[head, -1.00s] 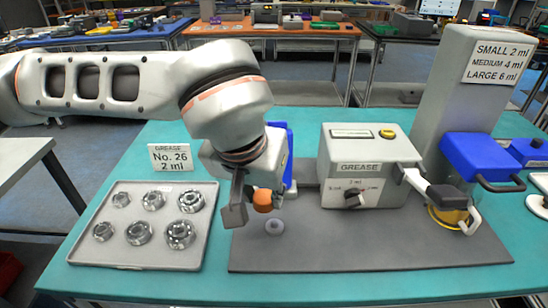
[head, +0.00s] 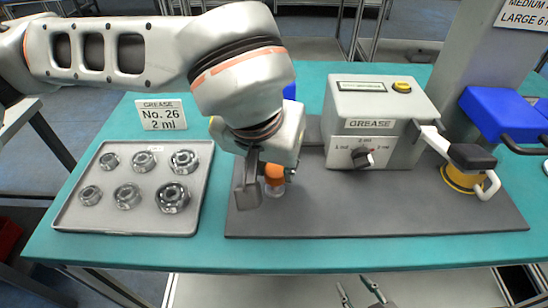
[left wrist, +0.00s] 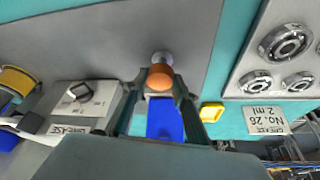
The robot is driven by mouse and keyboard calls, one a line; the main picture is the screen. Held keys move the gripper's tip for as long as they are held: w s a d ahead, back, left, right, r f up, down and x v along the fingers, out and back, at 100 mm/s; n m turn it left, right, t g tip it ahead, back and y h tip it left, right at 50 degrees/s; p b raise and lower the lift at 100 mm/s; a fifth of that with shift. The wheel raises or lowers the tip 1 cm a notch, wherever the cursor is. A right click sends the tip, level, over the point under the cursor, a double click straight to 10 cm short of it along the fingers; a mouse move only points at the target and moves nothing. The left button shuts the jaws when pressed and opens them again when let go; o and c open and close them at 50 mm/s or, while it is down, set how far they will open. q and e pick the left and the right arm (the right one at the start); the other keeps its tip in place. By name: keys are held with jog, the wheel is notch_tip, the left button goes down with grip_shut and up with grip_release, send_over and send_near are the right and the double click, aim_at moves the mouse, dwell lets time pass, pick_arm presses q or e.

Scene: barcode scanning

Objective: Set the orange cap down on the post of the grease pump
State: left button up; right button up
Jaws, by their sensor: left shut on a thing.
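The orange cap (head: 274,172) is held between the fingers of my left gripper (head: 262,182), which is shut on it. It also shows in the left wrist view (left wrist: 160,77). A small pale, round-based post (head: 274,191) stands on the grey mat directly below the cap. In the left wrist view the post (left wrist: 162,58) shows just beyond the cap. The cap looks very close above it; I cannot tell whether they touch. Two thin finger-like tips, probably my right gripper (head: 359,291), show low at the bottom edge, away from the cap.
A grease box (head: 375,105) with a dial stands right of the cap. A lever and a yellow-banded cup (head: 462,180) are farther right. A tray (head: 75,222) of several bearings lies left. A blue object (left wrist: 163,118) is behind the gripper. The mat's front is clear.

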jog(key=shift+s+f, duration=0.25)
jog(key=shift+s, duration=0.05)
pick_arm(q)
jog(key=shift+s+a, duration=0.1)
jog(key=shift+s, duration=0.05)
pick_arm(e)
jog(key=shift+r, duration=0.1)
pick_arm(q)
jog(key=shift+f+b, duration=0.35)
jog(key=shift+f, duration=0.85)
pick_arm(e)
jog(key=shift+s+f, duration=0.3)
jog(key=shift+f, duration=0.45)
dwell(0.5)
pick_arm(q)
jog(key=o, duration=1.2)
jog(key=shift+o, duration=0.2)
jog(key=shift+r, duration=0.1)
pick_arm(e)
jog(key=shift+r, duration=0.1)
pick_arm(q)
jog(key=shift+r+p, duration=2.1)
jog(key=shift+r, duration=1.65)
pick_arm(e)
notch_tip(320, 180, up, 7)
jog(key=w, duration=0.2)
jog(key=shift+w+f+t, duration=0.2)
jog(key=shift+w+t, duration=0.1)
jog(key=shift+w, duration=0.05)
